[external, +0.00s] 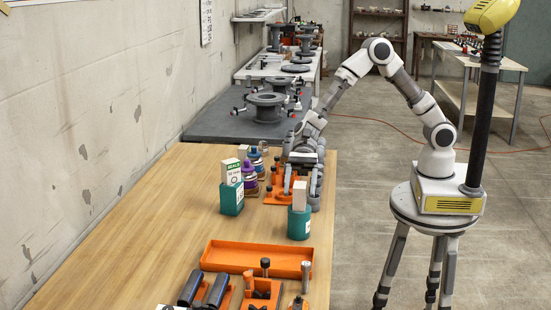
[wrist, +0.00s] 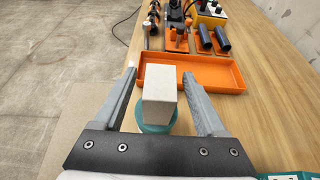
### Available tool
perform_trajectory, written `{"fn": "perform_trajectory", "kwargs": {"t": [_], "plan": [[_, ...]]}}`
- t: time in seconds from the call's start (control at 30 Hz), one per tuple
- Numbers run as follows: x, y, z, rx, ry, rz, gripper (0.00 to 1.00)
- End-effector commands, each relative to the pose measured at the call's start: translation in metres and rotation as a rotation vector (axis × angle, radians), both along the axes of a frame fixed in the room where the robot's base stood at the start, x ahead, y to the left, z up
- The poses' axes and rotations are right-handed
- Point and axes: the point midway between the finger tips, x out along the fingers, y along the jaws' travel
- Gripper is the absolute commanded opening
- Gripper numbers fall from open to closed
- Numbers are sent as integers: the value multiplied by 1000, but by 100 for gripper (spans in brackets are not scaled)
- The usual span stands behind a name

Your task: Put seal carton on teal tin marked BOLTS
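A white carton with a green band (external: 231,171), apparently lettered SEALS, stands upright on a teal tin (external: 231,200) at the left. A second teal tin (external: 299,225) stands nearer the right table edge, with a plain pale carton (external: 300,196) upright on it. The pale carton (wrist: 160,98) and its tin (wrist: 157,128) also show in the wrist view. My gripper (external: 301,190) is open, with one finger on each side of the pale carton; in the wrist view, gaps show between fingers (wrist: 159,74) and carton. The tin labels are too small to read.
An orange tray (external: 258,259) lies empty in front of the second tin. Orange holders with black cylinders (external: 205,289) stand at the near end. Purple and blue stacked parts (external: 250,178) stand behind the labelled carton. The table's left side is clear.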

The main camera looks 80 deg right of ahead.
Motion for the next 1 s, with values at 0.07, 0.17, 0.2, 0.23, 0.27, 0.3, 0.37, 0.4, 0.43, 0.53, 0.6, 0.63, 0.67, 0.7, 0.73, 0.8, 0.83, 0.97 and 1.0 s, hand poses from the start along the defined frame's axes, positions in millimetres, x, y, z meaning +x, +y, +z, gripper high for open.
{"fn": "perform_trajectory", "kwargs": {"t": [0.07, 0.17, 0.2, 0.23, 0.27, 0.3, 0.37, 0.4, 0.43, 0.53, 0.6, 0.63, 0.67, 0.7, 0.73, 0.8, 0.83, 0.97, 1.0], "plan": [[0, 0, 0, 0, 0, 0, 73], [0, 0, 0, 0, 0, 0, 73], [0, 0, 0, 0, 0, 0, 73], [0, 0, 1, 0, 0, 0, 73], [0, 0, 2, 0, 0, 0, 73], [0, 0, 4, 0, -1, 0, 73], [1, -4, 6, 0, -1, -2, 73], [1, -10, 8, -1, -1, -2, 73], [1, -14, 10, -1, -1, -3, 73], [1, -34, 19, -1, -2, -5, 73], [1, -48, 25, 0, -2, -4, 73], [1, -55, 28, -1, -2, -4, 73], [1, -61, 31, -1, -2, -4, 73], [1, -68, 34, 0, -2, -4, 73], [1, -74, 36, 0, -2, -5, 73], [1, -86, 41, 0, -1, -3, 73], [1, -91, 42, -1, -2, -4, 73], [0, -104, 47, 0, 0, -1, 73], [0, -107, 48, 0, 1, -1, 73]]}}
